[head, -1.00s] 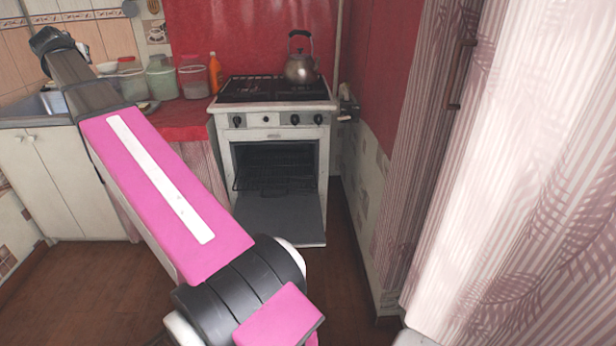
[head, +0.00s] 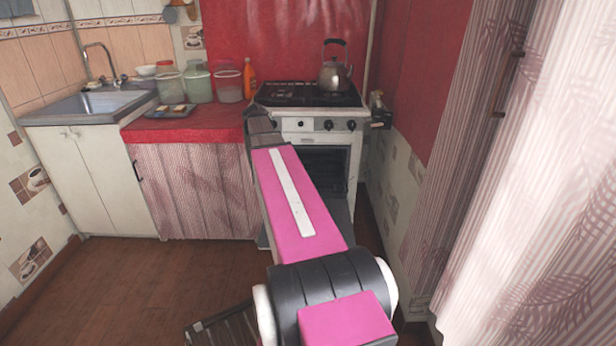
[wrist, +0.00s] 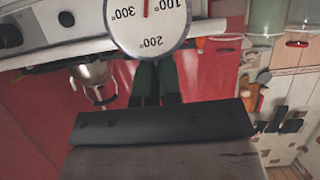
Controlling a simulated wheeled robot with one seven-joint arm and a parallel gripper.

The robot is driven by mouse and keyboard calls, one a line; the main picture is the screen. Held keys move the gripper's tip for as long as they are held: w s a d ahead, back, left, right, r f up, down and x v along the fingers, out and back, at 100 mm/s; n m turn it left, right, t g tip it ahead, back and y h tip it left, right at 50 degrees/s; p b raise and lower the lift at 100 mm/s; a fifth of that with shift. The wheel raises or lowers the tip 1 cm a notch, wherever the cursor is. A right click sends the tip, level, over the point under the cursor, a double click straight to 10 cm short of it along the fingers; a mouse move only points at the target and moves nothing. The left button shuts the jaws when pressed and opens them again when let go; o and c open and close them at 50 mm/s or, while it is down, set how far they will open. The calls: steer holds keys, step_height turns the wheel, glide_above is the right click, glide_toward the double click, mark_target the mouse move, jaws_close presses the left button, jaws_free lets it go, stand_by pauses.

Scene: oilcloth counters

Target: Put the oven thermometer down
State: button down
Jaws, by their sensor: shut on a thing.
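The oven thermometer (wrist: 148,22) is a round white dial with black numbers and a red needle, at the top of the wrist view and cut off by its edge. My gripper (wrist: 154,66) is shut on it, the dark fingers meeting at its rim. In the head view my arm reaches towards the stove, and the thermometer cannot be made out there. The white stove (head: 296,124) has its oven open, and my arm hides much of the opening and door. It also shows upside down in the wrist view (wrist: 75,50).
A kettle (head: 335,72) stands on the stove top. The red counter (head: 205,128) to the left carries several jars, an orange bottle (head: 249,78) and a small tray (head: 171,111). The sink (head: 85,103) is farther left. A patterned curtain (head: 540,200) closes the right side.

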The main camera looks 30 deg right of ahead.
steer(key=shift+s+d+f, duration=1.2)
steer(key=shift+d+f, duration=1.75)
steer(key=shift+f, duration=1.05)
steer(key=shift+s+d+f, duration=1.15)
steer(key=shift+d+f, duration=1.75)
steer(key=shift+f, duration=1.05)
steer(key=shift+s+d+f, duration=1.2)
steer(key=shift+d+f, duration=1.75)
steer(key=shift+f, duration=1.05)
steer(key=c, duration=1.3)
jaws_free()
steer(key=shift+f, duration=0.1)
